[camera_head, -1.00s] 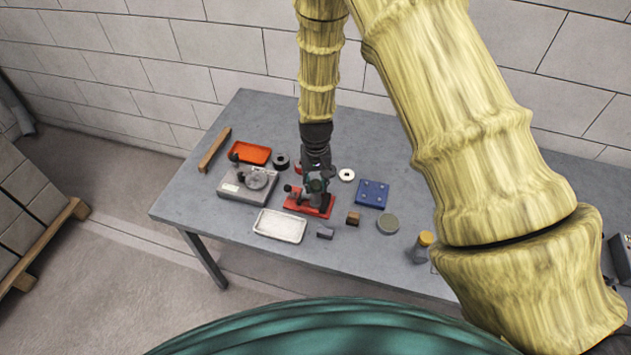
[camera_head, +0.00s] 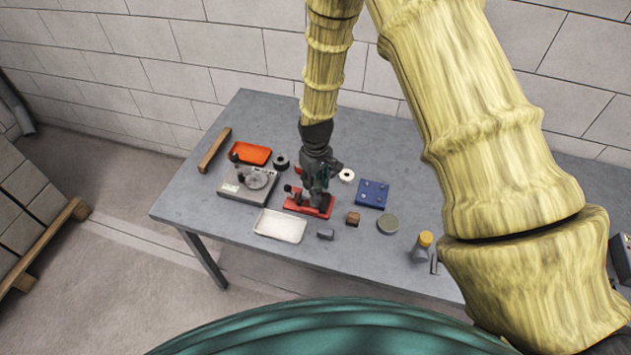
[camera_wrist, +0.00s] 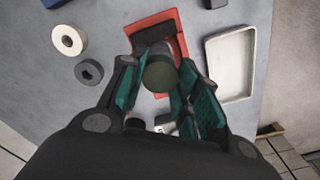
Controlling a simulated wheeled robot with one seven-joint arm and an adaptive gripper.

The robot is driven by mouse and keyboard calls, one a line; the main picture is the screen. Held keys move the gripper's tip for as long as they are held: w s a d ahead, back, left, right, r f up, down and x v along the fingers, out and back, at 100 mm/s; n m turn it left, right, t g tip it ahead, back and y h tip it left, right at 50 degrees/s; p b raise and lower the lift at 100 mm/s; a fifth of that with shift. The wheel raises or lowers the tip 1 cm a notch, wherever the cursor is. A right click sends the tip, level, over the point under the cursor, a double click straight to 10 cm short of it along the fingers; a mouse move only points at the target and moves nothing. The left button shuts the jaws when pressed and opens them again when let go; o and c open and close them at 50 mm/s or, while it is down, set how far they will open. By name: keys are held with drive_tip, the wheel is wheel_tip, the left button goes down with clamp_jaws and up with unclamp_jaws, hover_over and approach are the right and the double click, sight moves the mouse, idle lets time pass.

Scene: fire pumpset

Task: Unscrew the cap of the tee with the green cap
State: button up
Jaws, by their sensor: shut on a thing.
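My gripper (camera_head: 322,190) points down over a red base (camera_head: 318,210) on the grey table. In the wrist view my gripper (camera_wrist: 158,90) has its two green-padded fingers on either side of a dark green round cap (camera_wrist: 160,74), shut on it. The dark tee body under the cap is mostly hidden by the cap and fingers. The red base (camera_wrist: 171,28) shows around it in the wrist view. In the head view the cap is hidden by my gripper.
Left stand a grey fixture (camera_head: 248,186) and an orange tray (camera_head: 250,152). A white tray (camera_head: 280,226) lies in front. Right are a white ring (camera_head: 347,175), a blue plate (camera_head: 372,194), a round disc (camera_head: 388,224) and a yellow-capped piece (camera_head: 425,240). The table's far right is clearer.

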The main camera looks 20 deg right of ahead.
drive_tip(key=shift+n, duration=1.3)
drive_tip(key=n, duration=0.4)
drive_tip(key=shift+n, duration=0.3)
drive_tip(key=shift+p, duration=0.3)
drive_tip(key=n, duration=0.4)
drive_tip(key=shift+n+p, duration=0.3)
drive_tip(key=shift+p, duration=0.1)
drive_tip(key=n+p, duration=0.1)
drive_tip(key=n, duration=0.2)
drive_tip(key=shift+r, duration=0.15)
drive_tip(key=shift+n, duration=0.8)
drive_tip(key=shift+p, duration=0.3)
